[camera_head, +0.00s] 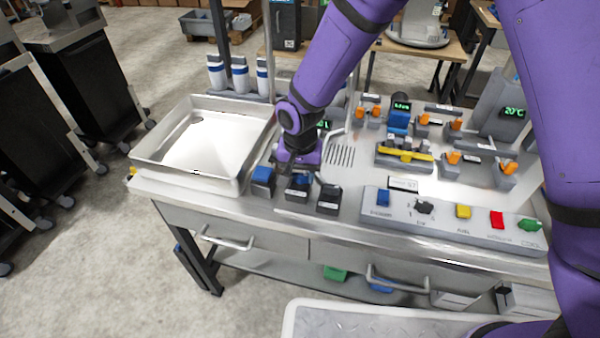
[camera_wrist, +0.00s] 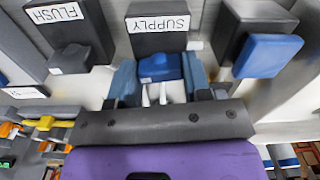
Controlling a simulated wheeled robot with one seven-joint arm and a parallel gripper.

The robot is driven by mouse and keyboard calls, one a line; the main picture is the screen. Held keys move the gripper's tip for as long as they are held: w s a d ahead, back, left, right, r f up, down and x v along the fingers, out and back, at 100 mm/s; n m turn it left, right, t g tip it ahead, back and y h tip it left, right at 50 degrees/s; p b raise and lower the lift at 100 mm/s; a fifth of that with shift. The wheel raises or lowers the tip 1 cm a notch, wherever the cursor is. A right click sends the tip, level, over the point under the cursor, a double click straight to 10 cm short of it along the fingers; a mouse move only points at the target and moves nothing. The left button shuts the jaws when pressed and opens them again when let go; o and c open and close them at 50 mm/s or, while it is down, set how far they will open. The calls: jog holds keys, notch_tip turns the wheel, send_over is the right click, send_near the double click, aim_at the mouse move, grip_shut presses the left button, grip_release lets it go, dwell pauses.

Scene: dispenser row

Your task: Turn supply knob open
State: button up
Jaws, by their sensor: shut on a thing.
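The supply knob (camera_wrist: 160,67) is a small blue knob on a dark box with a white SUPPLY label (camera_wrist: 158,23), upside down in the wrist view. My gripper (camera_wrist: 160,72) is shut on this knob, with one blue finger on each side of it. In the head view my gripper (camera_head: 300,179) reaches down to the middle of three small dark boxes at the bench's front edge. The supply box (camera_head: 297,194) is partly hidden there by my gripper. I cannot tell from the knob whether the supply is open.
A FLUSH box (camera_wrist: 70,25) with a black knob and another box with a blue knob (camera_wrist: 268,55) stand close on either side. A steel tray (camera_head: 150,150) lies left on the bench. A panel of coloured knobs (camera_head: 450,228) runs along the right front. Orange-handled valves stand behind.

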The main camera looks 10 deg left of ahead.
aim_at(300, 174)
jog(key=n, duration=1.2)
jog(key=shift+n, duration=2.1)
jog(key=o, duration=0.9)
jog(key=shift+r, duration=0.1)
notch_tip(300, 174, up, 11)
jog(key=shift+f, duration=0.2)
